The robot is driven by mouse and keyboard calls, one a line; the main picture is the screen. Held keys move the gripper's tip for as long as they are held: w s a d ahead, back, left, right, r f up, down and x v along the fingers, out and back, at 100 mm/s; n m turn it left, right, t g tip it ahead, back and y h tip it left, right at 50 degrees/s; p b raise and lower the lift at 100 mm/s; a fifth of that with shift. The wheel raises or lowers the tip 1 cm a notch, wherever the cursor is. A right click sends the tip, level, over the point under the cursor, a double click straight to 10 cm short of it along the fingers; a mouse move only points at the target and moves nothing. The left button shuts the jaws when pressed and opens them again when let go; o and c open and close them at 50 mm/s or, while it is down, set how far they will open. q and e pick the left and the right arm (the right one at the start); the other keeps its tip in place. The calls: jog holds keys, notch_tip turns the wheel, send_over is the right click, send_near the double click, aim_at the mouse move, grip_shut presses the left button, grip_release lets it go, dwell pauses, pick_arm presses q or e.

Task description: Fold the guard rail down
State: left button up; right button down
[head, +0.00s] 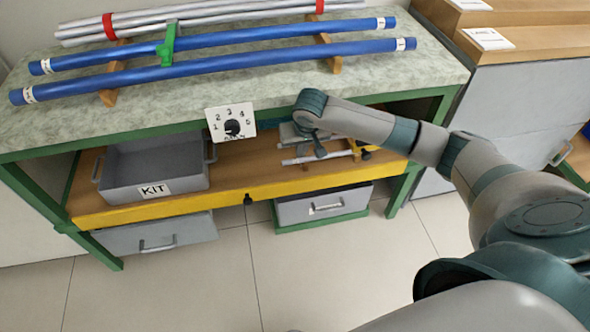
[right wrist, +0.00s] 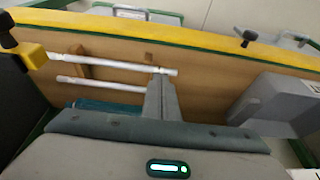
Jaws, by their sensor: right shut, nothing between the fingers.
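The yellow guard rail (head: 165,202) runs along the front edge of the wooden lower shelf, under the green-framed bench. It also crosses the top of the right wrist view (right wrist: 165,33). A black knob (head: 247,199) sits at its lower edge near the middle; it also shows in the right wrist view (right wrist: 248,37). My right gripper (head: 318,150) is over the right part of the shelf, behind the rail and apart from it. Its fingers (right wrist: 160,85) are shut and empty, close to the end of a metal rod. My left gripper is not in view.
Short metal rods (right wrist: 112,67) lie on wooden supports beside my right gripper. A grey KIT tray (head: 155,171) stands on the shelf's left. A dial card (head: 231,122) hangs at the bench edge. Blue rods (head: 215,70) lie on top. Grey drawers (head: 325,204) are below.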

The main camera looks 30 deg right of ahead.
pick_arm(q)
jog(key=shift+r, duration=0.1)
pick_arm(e)
jog(key=shift+r, duration=0.1)
